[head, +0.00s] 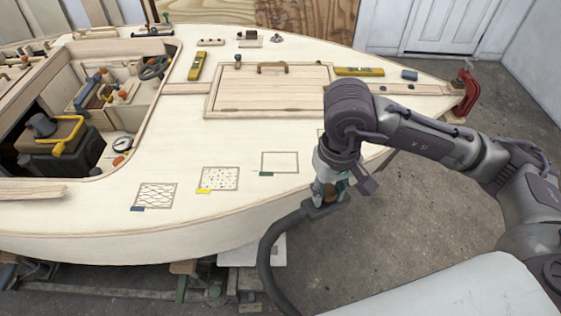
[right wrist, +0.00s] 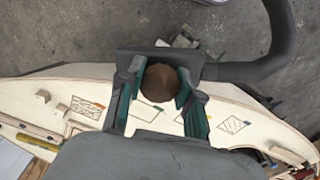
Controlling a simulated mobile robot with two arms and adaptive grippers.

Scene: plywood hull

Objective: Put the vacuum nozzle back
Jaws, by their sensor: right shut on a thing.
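The vacuum nozzle (head: 318,209) is a dark grey flat head with a thick dark hose (head: 270,258) curving down from it. My right gripper (head: 330,190) points down and is shut on the nozzle's round brown knob. In the right wrist view the brown knob (right wrist: 160,83) sits between the green-edged fingers, and the dark nozzle bar (right wrist: 140,60) spans beyond them. The hose (right wrist: 283,35) bends away at upper right. The nozzle is held off the hull's near right edge, over the floor. My left gripper is out of view. I cannot make out a holder for the nozzle.
The pale plywood hull (head: 120,215) fills the left and centre. A hatch (head: 270,95) and a red clamp (head: 466,92) are farther off. Floor at right is clear.

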